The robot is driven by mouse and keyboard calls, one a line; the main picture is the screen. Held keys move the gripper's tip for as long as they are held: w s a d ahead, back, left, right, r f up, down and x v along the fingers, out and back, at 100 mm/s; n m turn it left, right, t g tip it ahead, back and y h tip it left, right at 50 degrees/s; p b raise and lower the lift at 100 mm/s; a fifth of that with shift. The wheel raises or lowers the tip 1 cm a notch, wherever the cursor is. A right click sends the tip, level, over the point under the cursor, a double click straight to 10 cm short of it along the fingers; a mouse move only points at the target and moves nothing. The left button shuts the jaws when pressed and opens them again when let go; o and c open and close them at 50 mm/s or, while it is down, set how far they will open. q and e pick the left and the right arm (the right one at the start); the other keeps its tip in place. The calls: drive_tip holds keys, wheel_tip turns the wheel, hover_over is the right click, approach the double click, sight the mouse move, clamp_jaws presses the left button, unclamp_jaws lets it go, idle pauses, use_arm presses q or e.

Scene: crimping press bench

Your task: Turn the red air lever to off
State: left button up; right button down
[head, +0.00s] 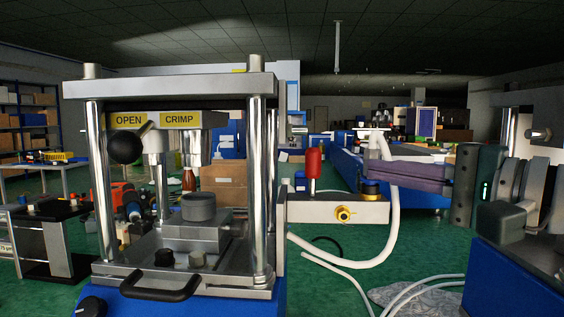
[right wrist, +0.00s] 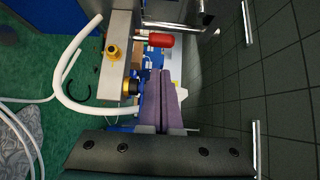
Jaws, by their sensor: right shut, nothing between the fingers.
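The red air lever (head: 313,163) stands upright on a silver metal block (head: 330,209) at the right side of the press. In the right wrist view the lever's red handle (right wrist: 160,41) lies ahead of the fingertips. My right gripper (head: 368,168) comes in from the right with its purple fingers together and nothing held. Its tips are to the right of the lever with a gap between them. In the right wrist view the shut fingers (right wrist: 160,78) point toward the lever's side of the block. My left gripper is not in view.
A white hose (head: 392,225) loops close by my right fingers and down to the block. The crimping press (head: 172,90) stands left of the lever.

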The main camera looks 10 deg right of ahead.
sight(313, 172)
drive_tip(key=x, duration=0.8)
drive_tip(key=shift+w+a, duration=0.25)
drive_tip(key=shift+w, duration=0.1)
drive_tip(key=shift+b, duration=0.3)
